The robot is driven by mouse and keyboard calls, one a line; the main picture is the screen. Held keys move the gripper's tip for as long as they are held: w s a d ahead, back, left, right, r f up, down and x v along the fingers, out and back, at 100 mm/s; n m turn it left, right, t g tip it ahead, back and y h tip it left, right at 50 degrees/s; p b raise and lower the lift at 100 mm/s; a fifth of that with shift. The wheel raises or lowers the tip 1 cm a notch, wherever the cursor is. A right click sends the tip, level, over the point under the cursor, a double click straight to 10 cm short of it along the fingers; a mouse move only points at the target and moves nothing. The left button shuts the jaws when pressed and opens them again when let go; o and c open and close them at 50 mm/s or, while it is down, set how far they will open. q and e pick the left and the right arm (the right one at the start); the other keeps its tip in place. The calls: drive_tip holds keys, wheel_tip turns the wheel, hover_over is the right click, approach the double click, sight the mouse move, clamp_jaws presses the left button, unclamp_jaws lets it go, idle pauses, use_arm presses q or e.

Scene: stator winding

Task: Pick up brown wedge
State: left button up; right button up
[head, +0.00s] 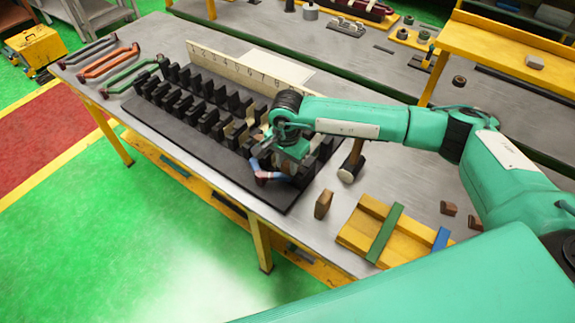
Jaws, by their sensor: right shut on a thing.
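My right gripper (286,156) is low over the near right part of the black slotted block (240,165). It is shut on a small brownish piece that looks like a brown wedge, mostly hidden by the gripper. One brown wedge (323,204) stands on the table right of the block. Two smaller brown pieces (448,208) (475,223) lie farther right. My left gripper is not in view.
A hammer (350,168) stands on its head right of the block. A yellow tray (362,228) with green and blue bars lies near the front. A numbered strip (240,68) stands behind the block. Grey, orange (108,62) and green coils lie at the left.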

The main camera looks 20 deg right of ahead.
sight(287, 166)
wheel_tip(287, 166, up, 19)
drive_tip(key=b, duration=0.6)
drive_tip(key=shift+r, duration=0.15)
